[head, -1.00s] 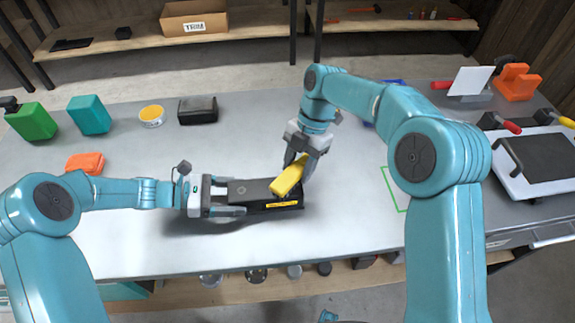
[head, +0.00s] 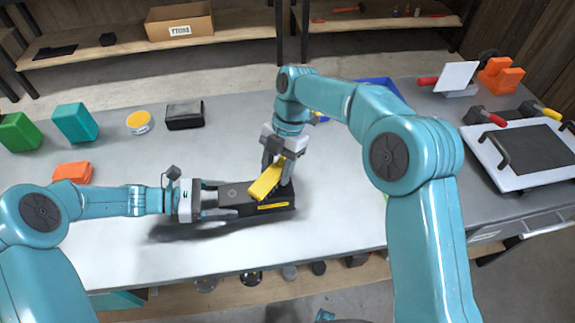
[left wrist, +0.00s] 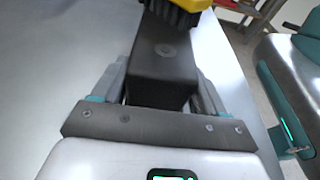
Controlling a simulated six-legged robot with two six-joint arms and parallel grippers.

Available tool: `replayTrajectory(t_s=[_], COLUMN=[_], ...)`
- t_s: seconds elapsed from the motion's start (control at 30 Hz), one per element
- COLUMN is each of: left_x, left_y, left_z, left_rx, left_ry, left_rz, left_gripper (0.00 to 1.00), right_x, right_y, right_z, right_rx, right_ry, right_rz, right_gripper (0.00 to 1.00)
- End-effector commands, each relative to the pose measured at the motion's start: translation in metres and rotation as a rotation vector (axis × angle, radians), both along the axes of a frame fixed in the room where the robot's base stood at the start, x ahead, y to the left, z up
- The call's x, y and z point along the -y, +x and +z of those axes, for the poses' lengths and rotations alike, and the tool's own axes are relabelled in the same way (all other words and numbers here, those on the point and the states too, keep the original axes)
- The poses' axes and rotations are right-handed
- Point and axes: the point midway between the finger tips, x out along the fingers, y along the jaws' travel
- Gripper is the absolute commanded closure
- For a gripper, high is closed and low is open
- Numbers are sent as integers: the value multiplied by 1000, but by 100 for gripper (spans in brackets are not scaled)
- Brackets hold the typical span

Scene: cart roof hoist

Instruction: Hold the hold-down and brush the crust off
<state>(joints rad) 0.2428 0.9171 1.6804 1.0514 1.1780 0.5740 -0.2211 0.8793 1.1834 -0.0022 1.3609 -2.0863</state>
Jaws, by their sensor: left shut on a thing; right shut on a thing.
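The hold-down, a long black block (head: 232,192) with a yellow label on its front side, lies along the table. My left gripper (head: 218,200) is shut around its left end; the left wrist view shows the block (left wrist: 165,62) between both fingers, with a round mark on top. My right gripper (head: 273,165) is shut on a yellow brush (head: 266,182) over the right part of the block. Its black bristles (left wrist: 172,12) show at the top of the left wrist view, at the block's far end. I cannot make out the crust.
On the grey table (head: 335,200) stand a teal block (head: 76,123), a yellow-lidded tin (head: 139,122), a black box (head: 184,115) and an orange piece (head: 72,173). A white board with black handles (head: 525,155) lies at the right. The table's front middle is clear.

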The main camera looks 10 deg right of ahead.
Motion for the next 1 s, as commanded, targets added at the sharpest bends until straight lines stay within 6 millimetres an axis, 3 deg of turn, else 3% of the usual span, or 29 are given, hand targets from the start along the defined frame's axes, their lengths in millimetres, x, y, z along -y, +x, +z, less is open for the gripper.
replayTrajectory(t_s=[0.47,0.57,1.0], left_x=[1,1,0], left_y=[0,0,0], left_z=[0,0,0], left_rx=[0,0,0], left_ry=[0,0,0], left_rz=[-2,-2,-1], left_gripper=[57,57,57], right_x=[-39,-39,-38], right_y=[0,0,0], right_z=[2,25,64], right_rx=[0,6,3], right_ry=[1,3,2], right_rz=[0,0,0], right_gripper=[87,87,87])
